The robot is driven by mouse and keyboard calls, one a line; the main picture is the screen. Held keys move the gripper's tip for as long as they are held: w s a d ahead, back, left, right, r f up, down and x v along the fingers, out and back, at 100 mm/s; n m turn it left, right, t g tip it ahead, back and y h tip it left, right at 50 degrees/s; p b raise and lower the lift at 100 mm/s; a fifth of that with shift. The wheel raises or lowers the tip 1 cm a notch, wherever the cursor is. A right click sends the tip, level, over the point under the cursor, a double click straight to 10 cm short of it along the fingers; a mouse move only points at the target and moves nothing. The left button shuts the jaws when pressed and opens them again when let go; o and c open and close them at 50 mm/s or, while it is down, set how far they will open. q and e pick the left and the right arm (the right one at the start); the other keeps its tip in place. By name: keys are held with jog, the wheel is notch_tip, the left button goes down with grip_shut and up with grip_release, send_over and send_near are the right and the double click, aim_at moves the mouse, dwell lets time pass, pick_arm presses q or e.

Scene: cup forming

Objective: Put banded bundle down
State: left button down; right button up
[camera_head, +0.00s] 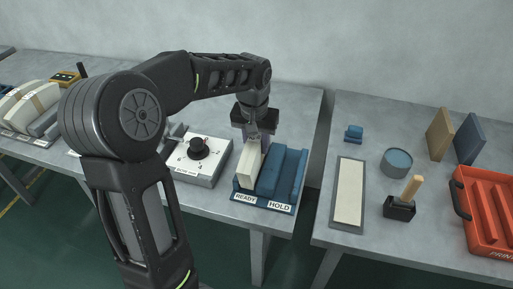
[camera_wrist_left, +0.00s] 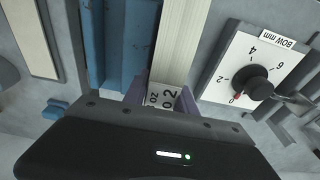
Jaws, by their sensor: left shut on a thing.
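The bundle (camera_head: 247,172) is a narrow cream block standing upright in the READY side of a blue tray (camera_head: 262,208), left of the blue HOLD side. My left gripper (camera_head: 252,138) points down from above and is shut on its far end. In the left wrist view the cream bundle (camera_wrist_left: 182,40) runs up from between my purple fingers (camera_wrist_left: 160,98), with a white printed label at its near end. I cannot tell whether its underside rests fully on the tray. My right gripper is out of view.
A dial box (camera_head: 197,158) stands left of the tray. Cream bundles with brown bands (camera_head: 30,103) lie far left. Across a gap, the right table holds a cream pad (camera_head: 348,193), a blue-topped tin (camera_head: 397,162), a wooden-handled stamp (camera_head: 400,207) and a red crate (camera_head: 485,215).

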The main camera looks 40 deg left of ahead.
pick_arm(q)
jog(key=shift+f, duration=0.85)
jog(key=shift+f, duration=0.15)
jog(key=c, duration=1)
grip_release()
jog(key=r, duration=0.4)
jog(key=s+r, duration=0.1)
jog(key=r, duration=0.7)
jog(key=shift+s+d, duration=0.3)
jog(key=shift+s, duration=0.05)
